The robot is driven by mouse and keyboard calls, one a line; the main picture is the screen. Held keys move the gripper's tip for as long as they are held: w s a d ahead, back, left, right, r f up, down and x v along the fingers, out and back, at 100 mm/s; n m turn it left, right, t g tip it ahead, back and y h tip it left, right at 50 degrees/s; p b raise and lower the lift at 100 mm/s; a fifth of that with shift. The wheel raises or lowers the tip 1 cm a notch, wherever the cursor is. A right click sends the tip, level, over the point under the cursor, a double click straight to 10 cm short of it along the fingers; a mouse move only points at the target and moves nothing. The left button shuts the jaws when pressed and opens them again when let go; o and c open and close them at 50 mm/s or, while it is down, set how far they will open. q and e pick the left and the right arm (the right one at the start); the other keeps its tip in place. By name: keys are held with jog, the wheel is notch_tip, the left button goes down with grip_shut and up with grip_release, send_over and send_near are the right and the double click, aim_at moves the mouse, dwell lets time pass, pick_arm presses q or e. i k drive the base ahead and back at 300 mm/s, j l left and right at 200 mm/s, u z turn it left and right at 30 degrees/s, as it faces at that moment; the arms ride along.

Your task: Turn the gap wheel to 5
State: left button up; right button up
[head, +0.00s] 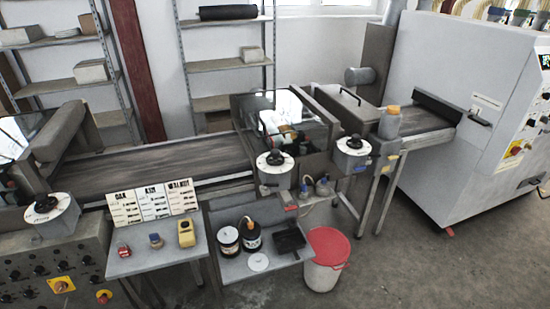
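Three round housings with black hand wheels show in the head view. One black wheel (45,204) sits on a white housing at the left, above a control panel with dark knobs. Another black wheel (275,158) is at the front of the middle machine with the clear cover. A third black wheel (354,141) is further right, next to a grey upright container. The scale marks are too small to read, and I cannot tell which one is the gap wheel or its setting. Neither of my grippers is in view.
A conveyor belt (150,166) runs between the machines. In front stand a small table (135,265) with sample cards (153,205), a shelf with tins (229,240) and a red-lidded bin (327,250). A large white machine (450,100) is at right. Grey floor is clear at lower right.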

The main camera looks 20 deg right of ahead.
aim_at(275, 154)
jog(key=i+l, duration=0.25)
jog(key=i, duration=0.15)
jog(key=i+l, duration=0.2)
jog(key=i, duration=0.2)
